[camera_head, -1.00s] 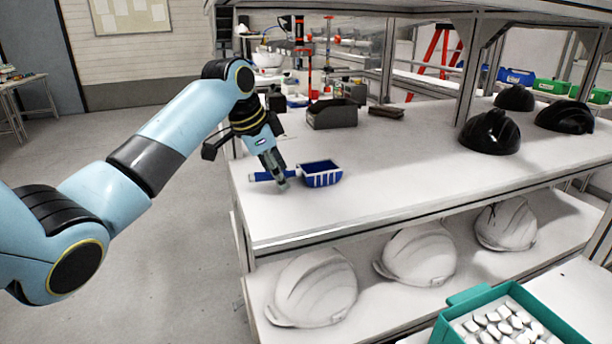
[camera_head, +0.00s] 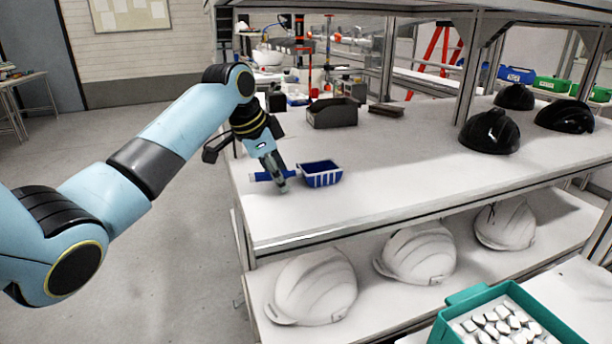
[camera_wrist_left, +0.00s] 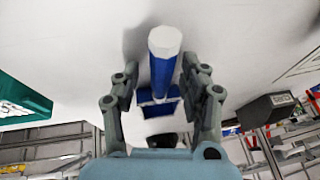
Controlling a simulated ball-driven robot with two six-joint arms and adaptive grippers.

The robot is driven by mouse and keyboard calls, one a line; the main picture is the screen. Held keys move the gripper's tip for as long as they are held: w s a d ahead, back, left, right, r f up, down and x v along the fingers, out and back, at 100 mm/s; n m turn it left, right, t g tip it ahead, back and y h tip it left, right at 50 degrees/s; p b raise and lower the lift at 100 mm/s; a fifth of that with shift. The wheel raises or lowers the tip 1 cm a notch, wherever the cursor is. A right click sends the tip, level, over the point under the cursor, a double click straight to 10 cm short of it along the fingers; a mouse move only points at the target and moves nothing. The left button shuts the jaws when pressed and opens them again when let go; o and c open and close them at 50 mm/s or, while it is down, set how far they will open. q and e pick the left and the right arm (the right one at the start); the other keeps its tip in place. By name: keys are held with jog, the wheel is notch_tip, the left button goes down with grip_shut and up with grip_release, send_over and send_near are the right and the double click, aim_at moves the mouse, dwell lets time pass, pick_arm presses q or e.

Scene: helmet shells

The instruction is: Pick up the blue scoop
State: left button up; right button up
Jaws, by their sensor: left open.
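The blue scoop (camera_head: 321,174) lies on the white upper shelf top near its left end, its handle pointing left. In the left wrist view the scoop (camera_wrist_left: 162,75) shows its handle, with a pale end, between the fingers and the blue bowl beyond. My left gripper (camera_head: 284,187) is at the handle, fingers pointing down. In the left wrist view the gripper (camera_wrist_left: 163,85) is open, one finger on each side of the handle, with gaps on both sides. My right gripper is not in view.
Black helmet shells (camera_head: 490,132) sit at the right under an upper shelf. White shells (camera_head: 418,254) lie on the lower shelf. The worktop (camera_head: 400,180) right of the scoop is clear.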

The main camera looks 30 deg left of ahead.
pick_arm(q)
grip_shut()
dwell(0.6)
jog(key=shift+r+b, duration=0.1)
jog(key=shift+b, duration=0.3)
jog(key=shift+r, duration=0.35)
notch_tip(320, 180, up, 3)
jog(key=shift+s+a+r, duration=0.1)
jog(key=shift+s, duration=0.05)
jog(key=s+a, duration=0.4)
jog(key=s, duration=1.3)
jog(key=shift+a+b, duration=0.2)
jog(key=shift+b, duration=0.1)
